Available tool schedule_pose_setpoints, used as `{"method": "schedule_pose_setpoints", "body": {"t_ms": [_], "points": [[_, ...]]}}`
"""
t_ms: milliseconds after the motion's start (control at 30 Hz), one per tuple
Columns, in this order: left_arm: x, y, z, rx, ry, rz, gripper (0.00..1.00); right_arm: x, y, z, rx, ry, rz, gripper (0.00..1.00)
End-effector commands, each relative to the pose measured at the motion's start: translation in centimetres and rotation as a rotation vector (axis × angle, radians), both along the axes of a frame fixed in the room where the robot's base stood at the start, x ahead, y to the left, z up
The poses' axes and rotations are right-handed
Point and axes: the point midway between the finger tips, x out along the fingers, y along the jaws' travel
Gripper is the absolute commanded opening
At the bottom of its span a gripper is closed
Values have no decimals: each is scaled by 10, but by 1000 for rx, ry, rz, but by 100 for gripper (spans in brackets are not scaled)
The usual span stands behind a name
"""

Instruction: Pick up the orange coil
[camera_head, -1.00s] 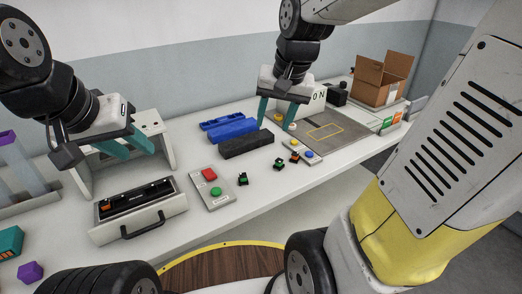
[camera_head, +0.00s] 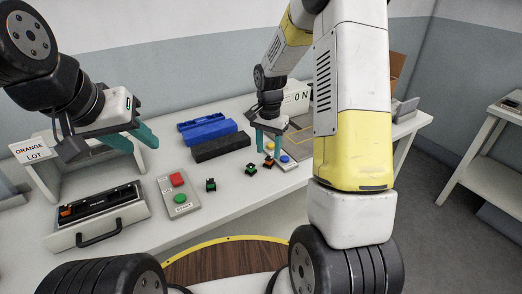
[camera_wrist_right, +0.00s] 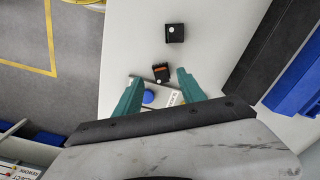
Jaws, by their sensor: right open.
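The orange coil (camera_head: 268,161), a small black block with an orange part, lies on the table near its front edge. It also shows in the right wrist view (camera_wrist_right: 161,73), between and just beyond the fingertips. My right gripper (camera_head: 272,147) is open and empty, just behind and above the coil in the head view. Its two teal fingers also show in the right wrist view (camera_wrist_right: 158,85), apart from the coil. My left gripper (camera_head: 138,142) is open and empty above the left part of the table, far from the coil.
Green coils (camera_head: 251,169) (camera_head: 211,185) lie left of the orange one. A panel with a blue button (camera_head: 285,158) is close on its right.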

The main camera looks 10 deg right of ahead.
Motion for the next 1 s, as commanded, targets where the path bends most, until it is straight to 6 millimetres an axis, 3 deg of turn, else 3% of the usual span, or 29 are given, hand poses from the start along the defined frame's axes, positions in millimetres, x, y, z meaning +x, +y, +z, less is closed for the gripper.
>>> {"method": "schedule_pose_setpoints", "body": {"t_ms": [200, 500, 533, 767, 1000], "points": [[0, 0, 0, 0, 0, 0, 36, 3, -2, -32, 0, 3, 0, 47], [0, 0, 0, 0, 0, 0, 36, 3, -2, -38, 1, 1, 0, 47], [0, 0, 0, 0, 0, 0, 36, 3, -2, -38, 1, 1, 0, 45], [0, 0, 0, 0, 0, 0, 36, 3, -2, -38, 1, 1, 0, 0], [0, 0, 0, 0, 0, 0, 36, 3, -2, -38, 1, 1, 0, 0]]}}
